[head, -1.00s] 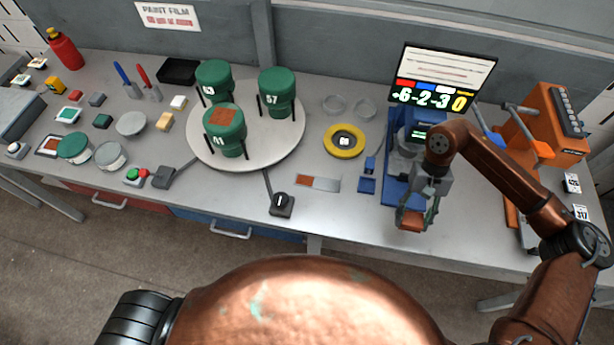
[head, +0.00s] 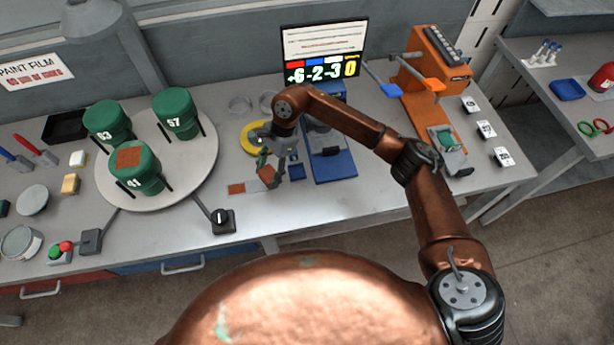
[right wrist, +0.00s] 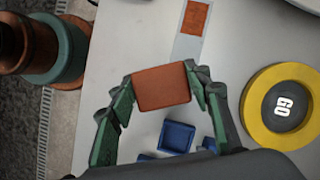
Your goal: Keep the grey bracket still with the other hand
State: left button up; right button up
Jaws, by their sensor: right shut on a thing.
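My right gripper (head: 268,170) is shut on a small rust-red block (head: 267,175), held above the table to the left of the blue stand. In the right wrist view the block (right wrist: 162,87) sits between the two green-padded fingers (right wrist: 160,98). A grey piece (head: 456,162), perhaps the grey bracket, is at the front end of the orange fixture (head: 435,105), beside a green part (head: 443,138). My right gripper is well to its left and apart from it. My left gripper is not in view.
A round turntable (head: 185,180) carries three green canisters. The blue stand (head: 332,160) is close by. A lever box (head: 222,220) is at the front edge.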

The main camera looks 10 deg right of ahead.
jog(key=w+a+m+t, duration=0.2)
jog(key=a+m, duration=0.4)
jog(key=a, duration=0.5)
jog(key=shift+y, duration=0.3)
jog(key=shift+w+d+f, duration=0.1)
jog(key=shift+f, duration=1.3)
jog(key=shift+w+d+f, duration=0.1)
jog(key=shift+f, duration=1.25)
